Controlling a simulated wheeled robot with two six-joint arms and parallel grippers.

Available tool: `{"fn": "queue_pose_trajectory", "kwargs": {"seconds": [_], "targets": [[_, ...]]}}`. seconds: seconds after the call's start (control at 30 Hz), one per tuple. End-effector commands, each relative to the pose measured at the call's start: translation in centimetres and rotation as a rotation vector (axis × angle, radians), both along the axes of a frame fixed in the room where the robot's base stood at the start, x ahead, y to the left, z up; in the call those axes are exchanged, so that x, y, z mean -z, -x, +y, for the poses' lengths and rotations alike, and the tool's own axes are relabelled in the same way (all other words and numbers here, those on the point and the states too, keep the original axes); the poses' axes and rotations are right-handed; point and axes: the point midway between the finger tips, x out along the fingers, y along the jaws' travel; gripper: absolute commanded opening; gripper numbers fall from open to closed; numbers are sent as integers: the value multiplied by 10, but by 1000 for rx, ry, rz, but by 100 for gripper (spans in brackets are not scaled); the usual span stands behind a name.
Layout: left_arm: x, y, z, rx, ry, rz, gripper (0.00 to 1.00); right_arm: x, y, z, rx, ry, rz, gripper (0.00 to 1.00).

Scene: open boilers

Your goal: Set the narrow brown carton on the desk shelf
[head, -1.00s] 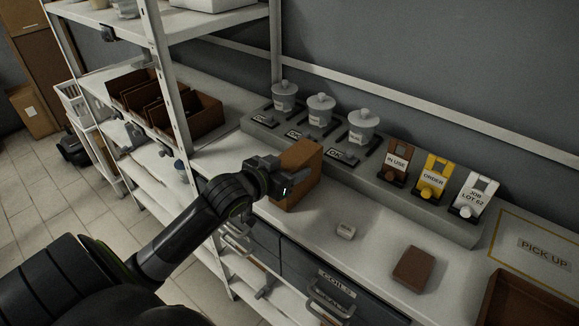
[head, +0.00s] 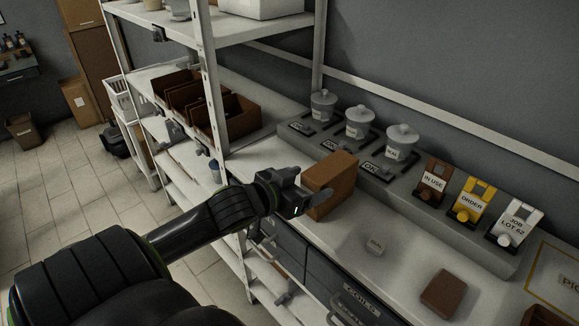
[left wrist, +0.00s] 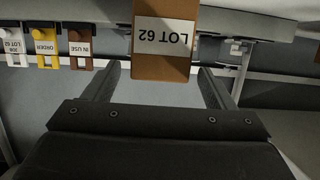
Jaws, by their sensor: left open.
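The narrow brown carton (head: 333,182) stands upright on the light desk top, in front of the grey raised ledge (head: 433,220). In the left wrist view the carton (left wrist: 166,65) shows a white "LOT 62" label, upside down. My left gripper (head: 318,199) is just left of the carton and open. In the left wrist view its two fingers (left wrist: 160,72) are spread, with the carton ahead between them; I see no contact. My right gripper is out of view. I cannot tell for sure which surface is the desk shelf.
Lidded canisters (head: 359,127) and "IN USE", "ORDER" and "JOB LOT 62" tags (head: 468,202) are on the ledge. A white rack (head: 212,95) with brown bins (head: 228,118) stands left.

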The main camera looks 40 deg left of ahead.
Motion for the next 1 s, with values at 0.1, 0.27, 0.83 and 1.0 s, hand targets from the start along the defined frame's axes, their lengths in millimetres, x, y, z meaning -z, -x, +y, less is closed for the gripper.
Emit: {"fn": "queue_pose_trajectory", "kwargs": {"seconds": [0.1, 0.27, 0.83, 1.0], "targets": [[-7, 22, 3, 0, -8, 3, 78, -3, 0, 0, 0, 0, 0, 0], [-14, 41, 4, -2, -2, 3, 78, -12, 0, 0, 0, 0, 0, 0], [-18, 56, 5, 0, 1, -1, 78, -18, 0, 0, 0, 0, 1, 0], [-18, 56, 5, 0, 1, -1, 78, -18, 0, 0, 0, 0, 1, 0]]}}
